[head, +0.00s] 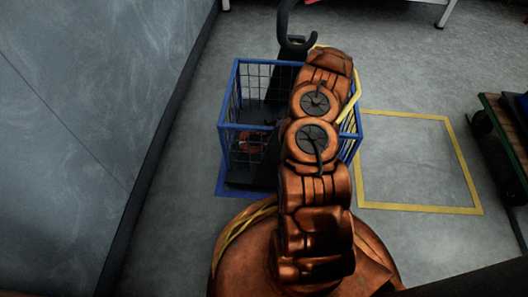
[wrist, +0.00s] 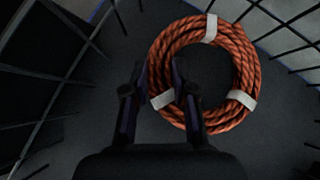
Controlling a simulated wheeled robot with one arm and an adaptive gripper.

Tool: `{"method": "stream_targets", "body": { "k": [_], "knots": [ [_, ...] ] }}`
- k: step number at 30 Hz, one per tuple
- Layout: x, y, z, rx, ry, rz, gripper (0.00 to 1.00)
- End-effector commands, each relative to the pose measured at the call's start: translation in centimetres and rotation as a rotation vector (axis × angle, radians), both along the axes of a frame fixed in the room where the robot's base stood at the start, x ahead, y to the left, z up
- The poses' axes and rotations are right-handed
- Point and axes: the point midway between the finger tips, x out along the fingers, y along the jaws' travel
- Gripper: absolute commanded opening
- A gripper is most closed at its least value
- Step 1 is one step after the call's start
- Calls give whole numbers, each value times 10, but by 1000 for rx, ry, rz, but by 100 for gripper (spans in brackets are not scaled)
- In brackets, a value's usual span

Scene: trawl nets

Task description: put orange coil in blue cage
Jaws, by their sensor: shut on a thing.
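The orange coil (wrist: 238,60) is a ring of rope with white bands. In the wrist view my gripper (wrist: 158,72) is shut on its left side, one finger inside the ring and one outside. The blue cage (head: 248,127) has wire mesh walls and stands left of centre in the head view. A small part of the coil (head: 247,143) shows through its front mesh, low inside. Cage bars flank the coil in the wrist view. My arm hides the cage's right part. I cannot tell whether the coil touches the cage floor.
A grey wall (head: 95,110) runs along the left, near the cage. A yellow outline (head: 410,209) marks clear floor to the right. A dark cart (head: 505,130) stands at the right edge.

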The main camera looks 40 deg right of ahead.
Motion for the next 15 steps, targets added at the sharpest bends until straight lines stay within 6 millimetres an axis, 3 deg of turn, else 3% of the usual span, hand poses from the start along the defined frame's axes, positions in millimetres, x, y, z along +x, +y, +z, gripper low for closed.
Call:
{"method": "stream_targets", "body": {
  "k": [6, 13, 14, 15],
  "knots": [
    [-1, 1, -31, 1, 2, -1, 0],
    [0, 0, -32, 0, 1, -1, 0],
    [0, 0, -32, 0, 1, -1, 26],
    [0, 0, -32, 0, 1, -1, 31]
  ]
}}
